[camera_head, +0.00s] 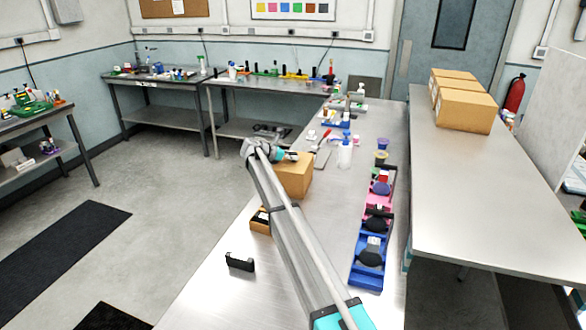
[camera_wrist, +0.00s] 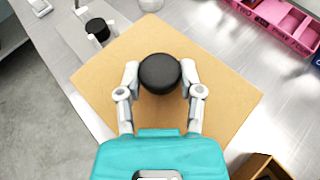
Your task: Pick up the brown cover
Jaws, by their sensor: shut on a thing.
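A round, very dark cover (camera_wrist: 160,73) is between the two fingers of my gripper (camera_wrist: 160,82) in the wrist view. It looks nearly black, with only a faint brown tint. My gripper is shut on it, one finger against each side. The cover is in front of the top of a cardboard box (camera_wrist: 225,112); I cannot tell how high above it. In the head view my gripper (camera_head: 291,156) is at the cardboard box (camera_head: 297,180), and the cover cannot be made out there.
Another black round piece (camera_wrist: 97,27) sits on a grey stand beside the box. Blue (camera_head: 366,275) and pink (camera_wrist: 280,20) bins line the table's right side. A black holder (camera_head: 240,262) lies on the clear front left table.

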